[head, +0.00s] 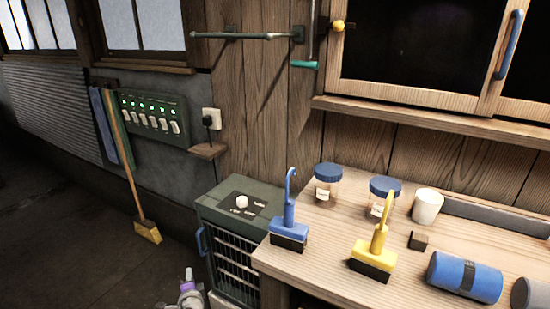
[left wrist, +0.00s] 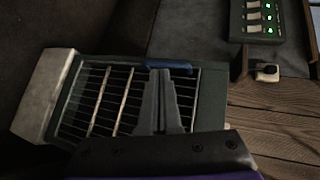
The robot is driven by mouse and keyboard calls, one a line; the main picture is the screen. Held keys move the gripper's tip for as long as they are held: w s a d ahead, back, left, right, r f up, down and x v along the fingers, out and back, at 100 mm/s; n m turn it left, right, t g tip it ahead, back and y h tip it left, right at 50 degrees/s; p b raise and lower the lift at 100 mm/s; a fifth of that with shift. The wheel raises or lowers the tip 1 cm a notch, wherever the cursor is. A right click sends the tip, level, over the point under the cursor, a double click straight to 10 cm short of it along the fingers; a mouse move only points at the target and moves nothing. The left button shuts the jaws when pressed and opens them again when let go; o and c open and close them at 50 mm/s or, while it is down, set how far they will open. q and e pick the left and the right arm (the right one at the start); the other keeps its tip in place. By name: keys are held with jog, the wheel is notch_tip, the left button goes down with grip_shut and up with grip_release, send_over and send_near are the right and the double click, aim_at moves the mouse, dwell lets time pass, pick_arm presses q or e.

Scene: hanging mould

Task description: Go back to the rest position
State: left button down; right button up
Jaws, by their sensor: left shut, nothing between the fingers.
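My left gripper (head: 188,274) shows at the bottom of the head view, low over the floor and to the left of the green cabinet (head: 226,226). In the left wrist view its two grey fingers (left wrist: 160,76) are together, with nothing between them. Behind them is the barred front of the cabinet (left wrist: 100,98), with a blue handle (left wrist: 168,64) close to the fingertips in the picture. I cannot tell whether they touch. My right gripper is in neither view.
The wooden bench (head: 318,262) carries a blue hooked tool (head: 289,226), a yellow hooked tool (head: 375,258), two lidded jars, a white cup (head: 427,206) and a blue roll (head: 466,277). A broom (head: 136,190) leans at the wall. The floor at the left is clear.

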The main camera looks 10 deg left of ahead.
pick_arm(q)
jog(key=s+d+r+n+g, duration=0.2)
jog(key=s+r+n, duration=0.25)
jog(key=s, duration=0.25)
jog(key=s+d+n+g+h, duration=0.25)
jog(key=s+d, duration=0.25)
jog(key=s, duration=0.5)
jog(key=s+d+n+g+h, duration=0.25)
jog(key=s+d, duration=0.25)
jog(key=s, duration=0.5)
jog(key=s+d+n+g+h, duration=0.1)
jog(key=s+d+n, duration=0.3)
jog(key=s, duration=0.6)
notch_tip(320, 180, up, 23)
jog(key=w+m+p, duration=0.1)
jog(key=w+p, duration=0.1)
jog(key=p, duration=1.8)
jog(key=shift+w+d+r+t, duration=0.2)
jog(key=shift+t, duration=0.1)
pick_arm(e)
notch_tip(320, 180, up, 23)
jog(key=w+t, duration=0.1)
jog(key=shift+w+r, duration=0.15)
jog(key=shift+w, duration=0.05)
